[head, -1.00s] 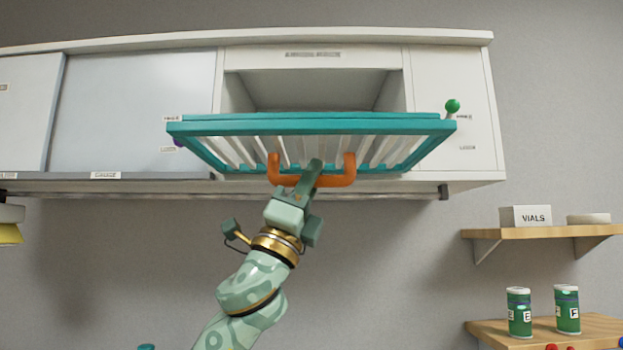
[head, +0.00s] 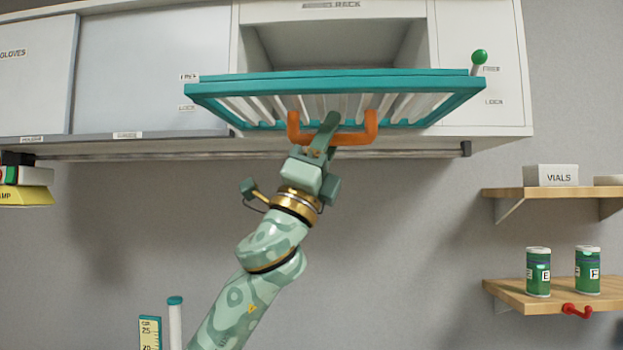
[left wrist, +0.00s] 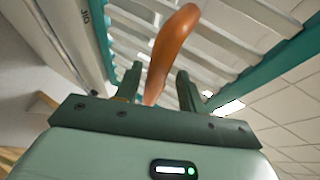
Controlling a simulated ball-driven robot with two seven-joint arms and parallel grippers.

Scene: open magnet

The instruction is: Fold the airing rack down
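The airing rack (head: 330,85) has a teal frame with white slats and juts out from the cabinet front, its slatted underside visible. An orange U-shaped handle (head: 368,127) is on its underside. A green-knobbed lever (head: 479,58) stands up at its right end, near the upper "FREE" label. My left gripper (head: 325,128) is at the handle. In the left wrist view, the orange handle (left wrist: 172,45) passes between the fingers of my left gripper (left wrist: 158,88), with a gap visible on at least one side. My right gripper is out of view.
The cabinet (head: 150,75) has sliding doors left of the rack's bay, with a rail beneath. At right, an upper shelf (head: 550,193) holds a VIALS box (head: 552,175); a lower shelf (head: 560,297) holds two green cans. A yellow item (head: 25,195) is at far left. The wall below the rack is clear.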

